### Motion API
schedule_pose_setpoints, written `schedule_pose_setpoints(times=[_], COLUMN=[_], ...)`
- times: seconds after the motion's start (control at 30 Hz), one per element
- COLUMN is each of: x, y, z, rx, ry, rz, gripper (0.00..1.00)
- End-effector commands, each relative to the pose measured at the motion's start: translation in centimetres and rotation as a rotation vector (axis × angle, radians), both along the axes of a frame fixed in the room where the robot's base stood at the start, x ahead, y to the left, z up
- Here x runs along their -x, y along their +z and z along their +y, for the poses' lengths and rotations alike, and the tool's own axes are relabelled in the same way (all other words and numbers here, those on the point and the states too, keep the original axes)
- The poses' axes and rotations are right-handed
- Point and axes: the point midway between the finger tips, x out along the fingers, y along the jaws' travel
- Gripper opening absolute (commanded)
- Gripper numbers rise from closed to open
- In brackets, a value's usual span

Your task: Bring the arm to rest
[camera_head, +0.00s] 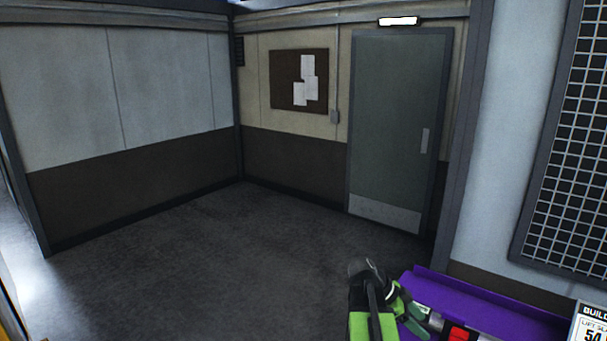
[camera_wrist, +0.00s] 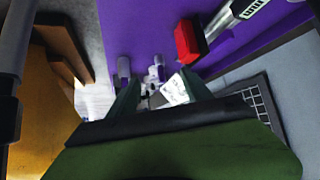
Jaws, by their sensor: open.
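My arm shows in black and bright green at the bottom of the head view. My gripper (camera_head: 418,318) is at its end, low beside a purple surface with a raised back edge (camera_head: 480,295). In the wrist view the two dark green fingers of my gripper (camera_wrist: 160,88) stand apart, and I see nothing held between them. The purple surface (camera_wrist: 150,30) lies beyond the fingertips. Small grey parts and a white label show past the fingers, too blurred to name.
A red block (camera_wrist: 189,41) on a metal tool-like part lies by the purple surface; red also shows in the head view (camera_head: 459,334). An orange-brown piece (camera_wrist: 45,90) stands at left in the wrist view. The floor (camera_head: 200,265) is clear toward a closed grey door (camera_head: 395,130).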

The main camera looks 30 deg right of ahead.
Motion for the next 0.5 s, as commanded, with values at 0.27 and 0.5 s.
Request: schedule_pose_setpoints(times=[0.27, 0.5], x=[-12.3, -15.0], y=[-7.9, -12.8], z=[20.3, 38.6], rx=[-0.333, -0.713], ry=[0.593, 1.306], rz=[0.059, 0.223], gripper=[0.58, 0.58])
